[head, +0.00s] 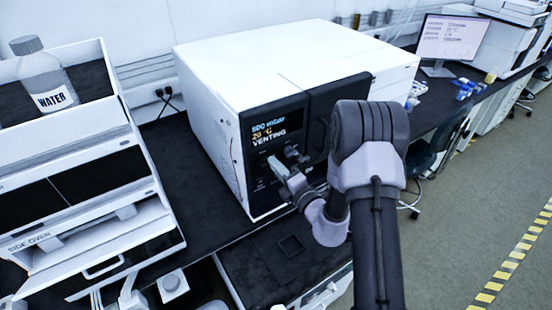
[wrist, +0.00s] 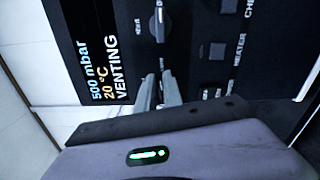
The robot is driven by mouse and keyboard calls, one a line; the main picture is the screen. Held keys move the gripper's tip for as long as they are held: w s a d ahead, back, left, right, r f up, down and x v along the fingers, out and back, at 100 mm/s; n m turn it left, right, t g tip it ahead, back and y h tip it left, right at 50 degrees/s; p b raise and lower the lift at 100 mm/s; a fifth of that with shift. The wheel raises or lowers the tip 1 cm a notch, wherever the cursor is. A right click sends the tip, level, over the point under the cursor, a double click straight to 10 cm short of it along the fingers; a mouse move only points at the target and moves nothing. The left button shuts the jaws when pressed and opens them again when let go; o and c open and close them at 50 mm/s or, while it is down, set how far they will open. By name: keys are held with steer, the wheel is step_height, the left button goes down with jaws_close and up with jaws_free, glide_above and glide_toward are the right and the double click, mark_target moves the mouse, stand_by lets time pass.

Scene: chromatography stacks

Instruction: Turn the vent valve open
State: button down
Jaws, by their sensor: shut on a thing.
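My gripper (head: 284,166) is at the black front panel of the white oven cabinet, just below its display. In the wrist view my gripper's (wrist: 160,84) two grey fingers are shut on the vent valve, whose small dark knob is mostly hidden between and behind the fingertips. The knob's exact angle cannot be made out. The display (wrist: 103,62) reads 500 mbar, 20 °C and VENTING; it also shows in the head view (head: 275,127). A second dark knob with a white mark (wrist: 160,22) sits beside the gripped one, apart from my fingers.
The white cabinet (head: 270,55) stands on a dark bench. Panel buttons (wrist: 217,51) lie near the fingers, one labelled HEATER. At left is a shelf unit marked SIDE OVEN (head: 40,240) with a WATER bottle (head: 44,75) on top. A chair (head: 425,155) stands right of my arm.

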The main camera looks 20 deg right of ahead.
steer(key=shift+m+p, duration=0.85)
steer(key=shift+m, duration=0.15)
steer(key=c, duration=1.5)
jaws_free()
steer(key=shift+w+f, duration=0.1)
steer(key=shift+f, duration=0.05)
steer(key=v, duration=1.7)
steer(key=shift+s, duration=0.2)
